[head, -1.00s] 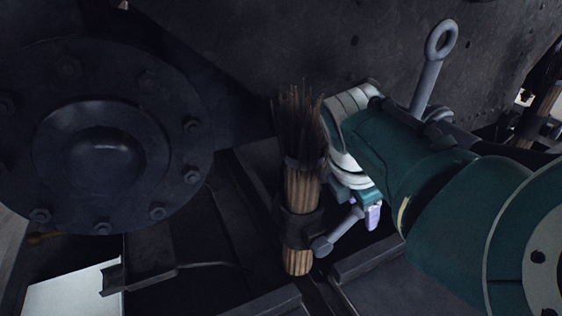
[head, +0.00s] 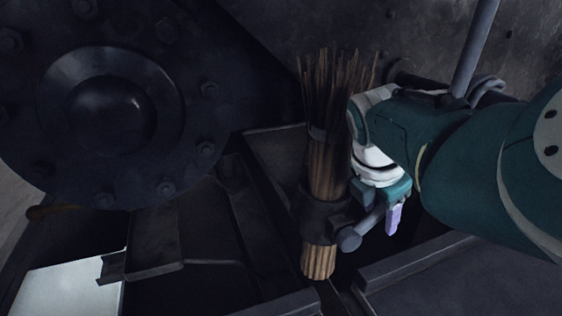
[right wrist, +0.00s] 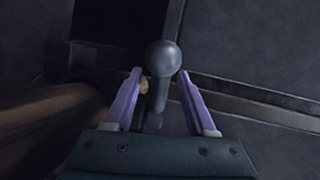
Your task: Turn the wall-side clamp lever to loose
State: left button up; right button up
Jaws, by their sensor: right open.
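A clamp lever (head: 362,230) with a round grey knob sticks out from a dark clamp (head: 325,218) around an upright bundle of sticks (head: 320,262). My right gripper (head: 392,208) comes in from the right in the head view, beside the lever. In the right wrist view the lever's ball end (right wrist: 164,58) lies between the two open purple fingers of my right gripper (right wrist: 161,80). The fingers stand apart on both sides of it, and I see no grip on the lever. The lever's far end is partly hidden by the gripper. My left gripper is not in view.
A large bolted round cover (head: 110,110) fills the left. A dark metal wall (head: 330,30) stands behind the bundle. A grey rod (head: 474,45) rises behind my right arm. A pale panel (head: 65,290) lies at the lower left, and dark ledges (head: 420,275) run below the lever.

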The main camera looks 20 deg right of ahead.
jog(key=shift+f, duration=0.1)
jog(key=shift+c, duration=0.2)
grip_shut()
dwell(1.3)
